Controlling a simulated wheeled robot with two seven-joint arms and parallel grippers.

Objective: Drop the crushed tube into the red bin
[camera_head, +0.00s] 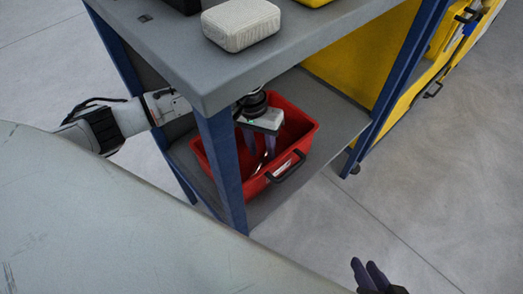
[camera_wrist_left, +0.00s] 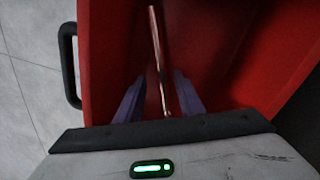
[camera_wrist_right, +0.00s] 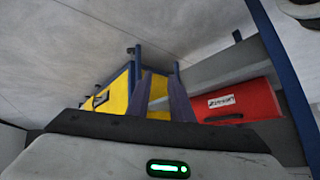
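The red bin (camera_head: 213,163) stands on the lower shelf of the workbench, with a black handle on its front. My left gripper (camera_head: 260,153) points down inside the bin's opening. In the left wrist view, the thin copper-coloured tube (camera_wrist_left: 155,42) lies lengthwise between the open fingers of the left gripper (camera_wrist_left: 159,77), with a gap on each side. The red bin wall (camera_wrist_left: 97,60) surrounds it. I cannot tell whether the tube rests on the bin floor. My right gripper (camera_head: 364,265) is open and empty, low at the right, away from the bin.
The bench top (camera_head: 180,50) and a blue leg (camera_head: 220,165) stand close to my left arm. A pale box (camera_head: 240,24) sits on the bench top. Yellow cabinets (camera_head: 450,45) are at the upper right. The floor (camera_head: 430,180) at the right is clear.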

